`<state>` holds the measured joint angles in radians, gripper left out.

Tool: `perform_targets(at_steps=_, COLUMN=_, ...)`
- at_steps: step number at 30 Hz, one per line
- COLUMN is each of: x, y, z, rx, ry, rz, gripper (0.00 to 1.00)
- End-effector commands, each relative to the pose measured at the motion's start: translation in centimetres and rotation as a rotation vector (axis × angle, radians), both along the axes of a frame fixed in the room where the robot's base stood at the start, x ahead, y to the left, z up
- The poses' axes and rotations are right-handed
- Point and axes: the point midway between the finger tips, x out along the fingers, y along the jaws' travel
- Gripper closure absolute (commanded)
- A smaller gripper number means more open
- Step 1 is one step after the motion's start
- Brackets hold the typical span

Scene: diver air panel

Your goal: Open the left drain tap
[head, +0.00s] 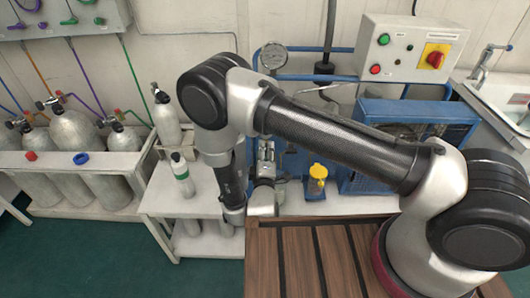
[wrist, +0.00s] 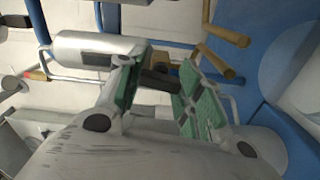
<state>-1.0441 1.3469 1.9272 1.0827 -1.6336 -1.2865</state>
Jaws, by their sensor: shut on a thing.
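In the wrist view my gripper (wrist: 163,70) has its two green-padded fingers on either side of a small dark tap handle (wrist: 160,80), and it is shut on that handle. A short brass-coloured stem shows just beyond the handle, partly hidden by the fingers. A silver cylinder (wrist: 92,47) lies just left of the fingers in this view. Two more brass-coloured rods (wrist: 220,59) show to the right of the fingers. The frames do not clearly show which tap this is or how far it is turned. In the head view my arm hides the fingertips and the tap.
A blue compressor frame (head: 405,115) stands behind my arm, with a control box (head: 410,47) above it. A gauge (head: 274,56) and a yellow-topped item (head: 317,180) are close to my wrist. Grey cylinders (head: 78,135) stand at the left. A slatted wooden surface (head: 310,262) lies in front.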

Motion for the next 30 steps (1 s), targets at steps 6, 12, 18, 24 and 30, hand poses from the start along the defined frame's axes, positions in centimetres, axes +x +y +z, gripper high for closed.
perform_targets(at_steps=6, x=-0.02, y=0.14, z=-0.03, rx=-0.012, ry=0.001, rz=0.003, gripper=0.88)
perform_targets(at_steps=12, x=-0.02, y=0.15, z=-0.04, rx=-0.011, ry=0.002, rz=0.004, gripper=0.88)
perform_targets(at_steps=18, x=-0.02, y=0.12, z=-0.03, rx=-0.010, ry=0.001, rz=0.003, gripper=0.41)
perform_targets(at_steps=24, x=-0.01, y=0.06, z=-0.02, rx=-0.010, ry=0.001, rz=0.002, gripper=0.41)
perform_targets(at_steps=30, x=0.02, y=0.09, z=0.89, rx=-0.009, ry=0.000, rz=0.001, gripper=0.41)
